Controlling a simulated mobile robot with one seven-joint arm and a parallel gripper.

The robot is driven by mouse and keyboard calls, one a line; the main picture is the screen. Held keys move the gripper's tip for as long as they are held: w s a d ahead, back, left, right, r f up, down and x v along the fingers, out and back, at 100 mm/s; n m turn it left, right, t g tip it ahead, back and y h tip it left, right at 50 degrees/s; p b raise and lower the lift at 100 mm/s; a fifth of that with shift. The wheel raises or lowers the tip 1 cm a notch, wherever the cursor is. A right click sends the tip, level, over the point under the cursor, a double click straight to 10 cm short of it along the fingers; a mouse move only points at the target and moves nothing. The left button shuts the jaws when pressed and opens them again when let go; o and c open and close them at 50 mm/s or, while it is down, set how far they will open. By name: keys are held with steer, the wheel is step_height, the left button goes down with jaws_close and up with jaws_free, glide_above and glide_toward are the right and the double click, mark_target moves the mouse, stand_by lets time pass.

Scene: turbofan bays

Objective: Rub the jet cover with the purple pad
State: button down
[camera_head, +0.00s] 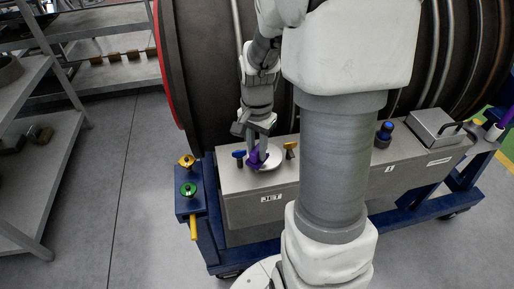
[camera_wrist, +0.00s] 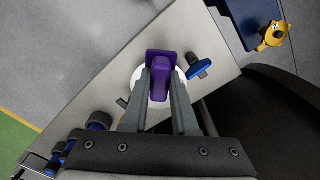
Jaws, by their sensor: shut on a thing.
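The purple pad (camera_head: 254,160) is held between the fingers of my gripper (camera_head: 258,150), which points down over the left end of a grey box labelled JET (camera_head: 250,205). In the wrist view the pad (camera_wrist: 160,62) sticks out between the fingertips of my gripper (camera_wrist: 160,92). A white round cover (camera_head: 272,163) lies on the box top right under the pad; it also shows behind the fingers in the wrist view (camera_wrist: 139,80). The pad overlaps the cover in both views. I cannot tell whether they touch.
Green (camera_head: 188,189) and yellow (camera_head: 187,161) knobs sit on the blue frame. A lidded metal box (camera_head: 433,129) is at right. The large dark engine (camera_head: 205,70) rises behind.

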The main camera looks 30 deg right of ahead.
steer(key=shift+f+b, duration=0.8)
steer(key=shift+f, duration=0.2)
steer(key=shift+w, duration=0.1)
stand_by(0.3)
steer(key=shift+w+d+r+p, duration=0.1)
steer(key=shift+w+d+p, duration=0.15)
steer(key=shift+w, duration=0.6)
steer(key=shift+w+d+r+p, duration=0.1)
steer(key=shift+w+d+p, duration=0.15)
steer(key=shift+w, duration=0.55)
steer(key=shift+w+d+r+p, duration=0.1)
steer(key=shift+w+d+p, duration=0.15)
steer(key=shift+w, duration=0.6)
steer(key=shift+w+d+f, duration=0.15)
steer(key=shift+w+f, duration=0.05)
steer(key=shift+w, duration=0.5)
steer(key=shift+s+f, duration=0.15)
steer(key=shift+f, duration=0.05)
steer(key=shift+s+a+f+b, duration=0.15)
steer(key=shift+s+a, duration=0.1)
steer(key=shift+s, duration=0.65)
steer(key=shift+s+a+f+b, duration=0.15)
steer(key=shift+s+a, duration=0.1)
steer(key=shift+s, duration=0.6)
steer(key=shift+s+a, duration=0.25)
steer(key=shift+s, duration=0.6)
steer(key=shift+s+a, duration=0.25)
steer(key=shift+s, duration=0.55)
steer(key=shift+r, duration=0.15)
